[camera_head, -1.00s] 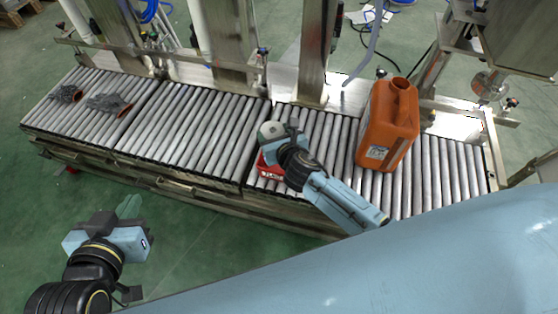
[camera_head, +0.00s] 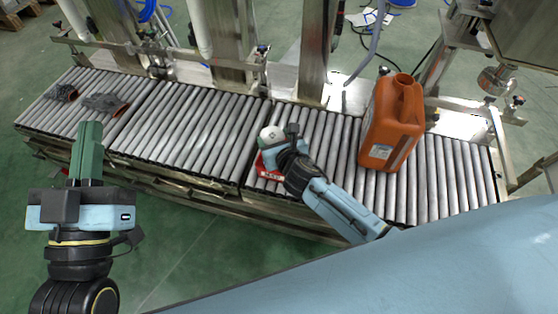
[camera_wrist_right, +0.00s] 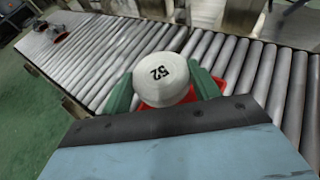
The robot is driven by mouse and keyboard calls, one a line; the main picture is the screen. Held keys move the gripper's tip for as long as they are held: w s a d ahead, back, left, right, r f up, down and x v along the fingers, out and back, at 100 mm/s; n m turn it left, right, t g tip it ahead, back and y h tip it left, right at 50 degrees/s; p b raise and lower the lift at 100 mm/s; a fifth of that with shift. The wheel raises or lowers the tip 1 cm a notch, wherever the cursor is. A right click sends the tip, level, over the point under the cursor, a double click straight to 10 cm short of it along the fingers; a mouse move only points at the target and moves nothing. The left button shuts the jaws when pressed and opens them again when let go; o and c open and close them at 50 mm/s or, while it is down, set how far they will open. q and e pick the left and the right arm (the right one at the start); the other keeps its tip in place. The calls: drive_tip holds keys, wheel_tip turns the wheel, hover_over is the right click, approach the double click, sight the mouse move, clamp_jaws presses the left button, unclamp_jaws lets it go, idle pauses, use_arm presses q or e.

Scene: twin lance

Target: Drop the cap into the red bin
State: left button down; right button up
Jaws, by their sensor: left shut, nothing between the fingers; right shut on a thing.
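The white cap (camera_wrist_right: 160,76), marked "52", is gripped between the green fingers of my right gripper (camera_wrist_right: 165,92) in the right wrist view. The red bin (camera_wrist_right: 213,82) shows behind and below the cap, mostly hidden by the cap and gripper. In the head view, the red bin (camera_head: 268,172) sits on the roller conveyor, largely covered by my right gripper (camera_head: 270,138), which is above it. I cannot tell the exact height of the cap over the bin. My left gripper (camera_head: 88,140) is shut and empty, pointing up the picture in front of the conveyor's left part.
An orange jerrycan (camera_head: 392,125) stands on the roller conveyor (camera_head: 190,125) right of my right arm. Two dark grey objects (camera_head: 105,102) with brownish ends lie at the conveyor's far left. Metal posts and rails line the back edge. The middle rollers are clear.

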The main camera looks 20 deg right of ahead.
use_arm(q)
drive_tip(key=shift+s+r+t, duration=0.35)
drive_tip(key=shift+r+t, duration=0.15)
drive_tip(key=shift+r, duration=0.15)
use_arm(e)
drive_tip(key=shift+f, duration=0.15)
drive_tip(key=o, duration=1)
drive_tip(key=shift+o, duration=0.2)
use_arm(q)
drive_tip(key=shift+w+f, duration=0.1)
use_arm(e)
drive_tip(key=shift+s, duration=0.15)
drive_tip(key=p+v, duration=0.1)
drive_tip(key=v, duration=0.1)
drive_tip(key=shift+s+r+p, duration=0.2)
drive_tip(key=shift+s+p, duration=0.1)
use_arm(q)
wheel_tip(320, 180, down, 11)
drive_tip(key=w+a+g+y+p, duration=0.1)
drive_tip(key=a+g+y+p, duration=0.1)
drive_tip(key=g, duration=0.6)
drive_tip(key=s+a+f+g+y+p, duration=0.2)
drive_tip(key=s+a+f+g+y, duration=0.1)
drive_tip(key=s+f+g, duration=0.4)
drive_tip(key=shift+s+a+f+n+g, duration=0.4)
drive_tip(key=shift+s+a+f, duration=0.15)
drive_tip(key=shift+f, duration=0.6)
use_arm(e)
drive_tip(key=v, duration=1)
drive_tip(key=shift+s, duration=0.25)
